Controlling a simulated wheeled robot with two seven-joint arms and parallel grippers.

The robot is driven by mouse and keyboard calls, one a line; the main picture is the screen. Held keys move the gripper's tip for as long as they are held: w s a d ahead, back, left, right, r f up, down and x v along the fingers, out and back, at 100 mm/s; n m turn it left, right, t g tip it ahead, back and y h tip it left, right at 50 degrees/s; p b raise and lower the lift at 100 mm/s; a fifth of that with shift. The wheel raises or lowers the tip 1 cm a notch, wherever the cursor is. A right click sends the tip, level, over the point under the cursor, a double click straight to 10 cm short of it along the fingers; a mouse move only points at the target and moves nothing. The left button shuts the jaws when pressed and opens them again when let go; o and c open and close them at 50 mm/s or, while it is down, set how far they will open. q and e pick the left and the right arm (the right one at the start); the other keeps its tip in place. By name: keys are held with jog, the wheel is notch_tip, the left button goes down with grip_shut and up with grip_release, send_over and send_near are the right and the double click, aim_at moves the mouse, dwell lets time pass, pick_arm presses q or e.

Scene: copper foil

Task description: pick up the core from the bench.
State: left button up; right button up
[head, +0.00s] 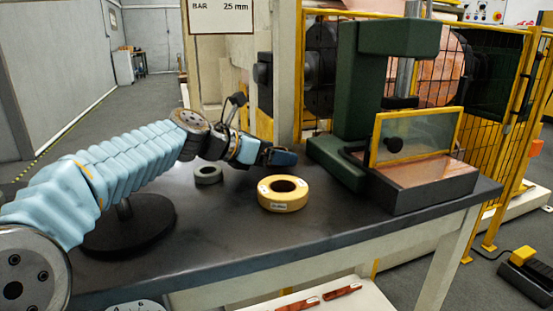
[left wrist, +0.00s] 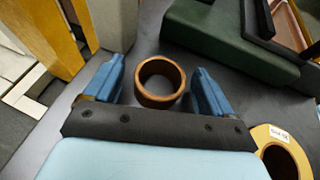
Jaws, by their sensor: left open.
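The core (left wrist: 160,97), a short brown open ring, stands on the dark bench (head: 235,225) in the left wrist view. My left gripper (left wrist: 159,70) is open, with one blue finger on each side of the core and a gap visible on both sides. In the head view my left gripper (head: 284,158) reaches in from the left, low over the back of the bench. The core does not show there, seemingly hidden behind the gripper. My right gripper is in neither view.
A yellow labelled ring (head: 284,194) lies in front of the gripper, and a grey ring (head: 208,174) lies left of it. A green press (head: 357,95) with a yellow-framed guard (head: 415,137) stands at the right.

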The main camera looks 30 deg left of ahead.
pick_arm(q)
jog(key=shift+w+d+f, duration=0.15)
jog(key=shift+w+d, duration=0.05)
jog(key=shift+w, duration=0.2)
jog(key=shift+c, duration=0.5)
jog(key=c, duration=0.9)
jog(key=shift+c, duration=0.2)
